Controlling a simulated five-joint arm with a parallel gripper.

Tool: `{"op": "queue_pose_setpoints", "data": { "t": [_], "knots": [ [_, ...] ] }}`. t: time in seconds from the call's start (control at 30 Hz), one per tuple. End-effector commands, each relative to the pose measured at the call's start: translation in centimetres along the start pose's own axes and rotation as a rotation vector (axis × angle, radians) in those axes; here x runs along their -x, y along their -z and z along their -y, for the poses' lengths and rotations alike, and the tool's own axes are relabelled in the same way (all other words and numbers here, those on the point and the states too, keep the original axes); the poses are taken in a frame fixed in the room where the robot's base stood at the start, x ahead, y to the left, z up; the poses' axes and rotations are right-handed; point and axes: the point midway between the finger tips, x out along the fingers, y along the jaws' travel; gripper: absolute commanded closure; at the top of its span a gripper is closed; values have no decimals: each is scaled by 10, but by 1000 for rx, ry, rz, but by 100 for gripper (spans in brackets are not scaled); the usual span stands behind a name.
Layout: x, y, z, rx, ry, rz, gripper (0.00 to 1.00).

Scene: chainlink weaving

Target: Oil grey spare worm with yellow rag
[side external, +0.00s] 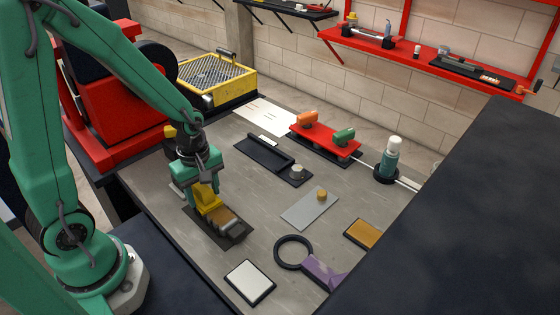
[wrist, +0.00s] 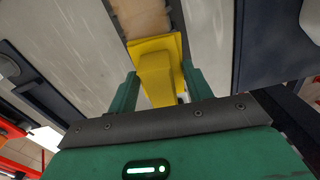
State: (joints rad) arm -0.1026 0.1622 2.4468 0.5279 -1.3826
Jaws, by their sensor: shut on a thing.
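My gripper (side external: 200,172) is low over the near left of the bench. It is shut on a yellow piece (side external: 207,197), which I take to be the yellow rag. The yellow piece also shows between the green fingers in the wrist view (wrist: 158,72). A brown-tan block-like part (side external: 222,216) sits at its lower end, over a dark mat (side external: 240,238); the wrist view shows a tan part (wrist: 141,18) beyond the yellow. I cannot clearly make out the grey spare worm; the yellow piece and gripper hide part of the mat.
A grey plate with a tan knob (side external: 309,211) lies to the right. Nearby are a black ring (side external: 277,253), a purple cloth (side external: 323,271), a framed white pad (side external: 249,281) and a tan pad (side external: 366,233). Behind are a black tray (side external: 262,154), red rack (side external: 325,146) and green bottle (side external: 388,160).

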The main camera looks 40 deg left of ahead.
Motion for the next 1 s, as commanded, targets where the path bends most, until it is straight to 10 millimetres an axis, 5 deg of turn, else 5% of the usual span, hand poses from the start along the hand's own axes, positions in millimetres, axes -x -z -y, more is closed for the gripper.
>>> {"op": "queue_pose_setpoints", "data": {
  "t": [0.2,0.33,1.0],
  "knots": [
    [-1,21,2,4,1,0,68],
    [23,19,0,-1,-9,-3,68],
    [78,18,1,0,-2,-1,68]
  ]
}}
